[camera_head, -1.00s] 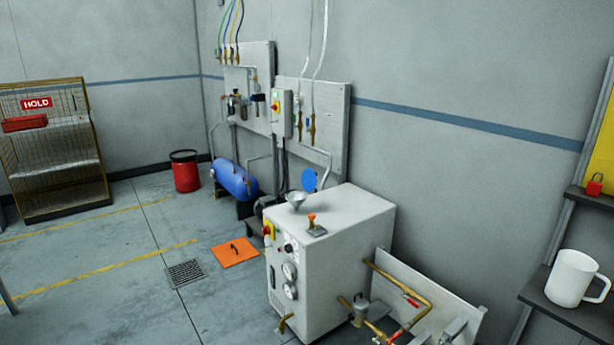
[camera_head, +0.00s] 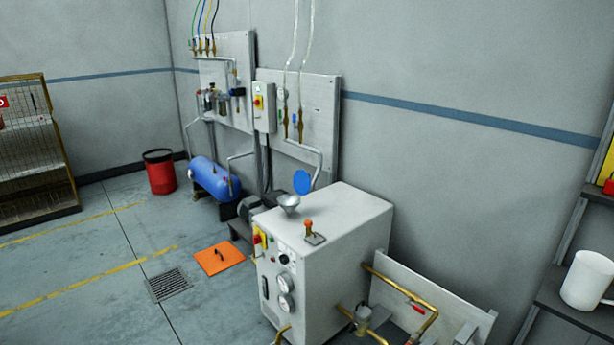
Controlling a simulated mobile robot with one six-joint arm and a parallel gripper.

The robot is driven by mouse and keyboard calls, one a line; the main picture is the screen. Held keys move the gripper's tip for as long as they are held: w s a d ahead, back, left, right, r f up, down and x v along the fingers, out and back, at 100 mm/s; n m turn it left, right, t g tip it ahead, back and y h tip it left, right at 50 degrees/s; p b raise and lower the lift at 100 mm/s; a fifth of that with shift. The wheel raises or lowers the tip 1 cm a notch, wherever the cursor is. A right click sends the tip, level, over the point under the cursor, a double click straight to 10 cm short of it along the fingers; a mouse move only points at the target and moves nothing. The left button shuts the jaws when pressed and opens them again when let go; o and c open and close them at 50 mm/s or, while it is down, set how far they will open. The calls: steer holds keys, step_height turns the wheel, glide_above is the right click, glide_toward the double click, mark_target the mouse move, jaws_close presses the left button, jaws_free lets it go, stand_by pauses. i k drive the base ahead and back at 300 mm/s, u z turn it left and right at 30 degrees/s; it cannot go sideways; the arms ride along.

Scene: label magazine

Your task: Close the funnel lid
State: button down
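A small grey metal funnel (camera_head: 289,205) sits on the top left part of a white machine cabinet (camera_head: 345,210). A round blue lid (camera_head: 302,181) stands raised behind the funnel's rim, apart from its mouth, so the funnel is open. An orange-knobbed lever (camera_head: 311,232) stands on the cabinet top, to the right of the funnel. My gripper is not in view.
A blue tank (camera_head: 214,178) and a red bin (camera_head: 160,172) stand behind to the left. An orange plate (camera_head: 219,258) and a drain grate (camera_head: 168,285) lie on the floor. Brass pipes (camera_head: 400,285) are at the cabinet's right. A white mug (camera_head: 585,280) stands on a shelf.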

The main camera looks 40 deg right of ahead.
mark_target(301, 182)
steer(key=z, duration=0.15)
steer(key=i, duration=1.2)
steer(key=z, duration=0.4)
